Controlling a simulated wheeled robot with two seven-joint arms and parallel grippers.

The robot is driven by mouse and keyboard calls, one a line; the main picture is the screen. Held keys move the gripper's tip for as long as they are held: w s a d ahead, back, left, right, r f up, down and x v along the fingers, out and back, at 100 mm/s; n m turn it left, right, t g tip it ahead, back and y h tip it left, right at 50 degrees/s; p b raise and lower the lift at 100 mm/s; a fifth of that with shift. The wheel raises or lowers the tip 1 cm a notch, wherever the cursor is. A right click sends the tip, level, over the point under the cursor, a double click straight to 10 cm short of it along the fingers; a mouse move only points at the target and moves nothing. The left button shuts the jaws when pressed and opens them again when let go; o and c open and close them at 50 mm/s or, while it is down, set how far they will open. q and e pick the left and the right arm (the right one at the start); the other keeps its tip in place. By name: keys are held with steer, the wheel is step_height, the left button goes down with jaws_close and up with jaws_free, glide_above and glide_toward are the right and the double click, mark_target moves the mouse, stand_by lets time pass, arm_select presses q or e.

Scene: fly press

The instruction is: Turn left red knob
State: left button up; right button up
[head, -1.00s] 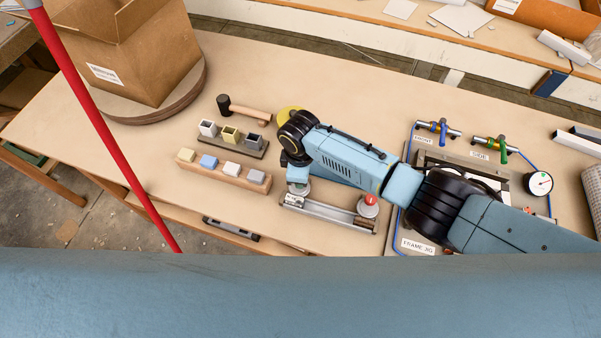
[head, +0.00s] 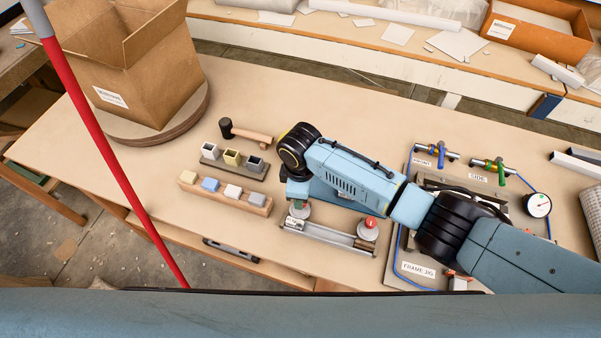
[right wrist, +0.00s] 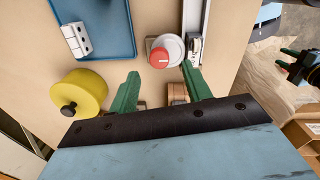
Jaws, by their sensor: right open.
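A metal rail fixture (head: 335,236) lies near the table's front edge in the head view. A red knob on a pale round base (head: 369,223) stands at its right end. The left red knob (right wrist: 160,57) shows in the right wrist view, on a pale disc at the rail's near end. My left gripper (right wrist: 301,55) shows at the wrist view's right edge, partly cut off.
A yellow round thing with a black knob (right wrist: 78,93) and a blue tray (right wrist: 105,28) lie beside the fixture. A wooden rack of small blocks (head: 226,196), a mallet (head: 245,132) and a cardboard box (head: 140,85) are to the left. The frame jig (head: 418,269) is right.

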step_height(320, 180, up, 9)
steer(key=shift+s+p, duration=0.2)
steer(key=shift+p, duration=0.25)
stand_by(0.3)
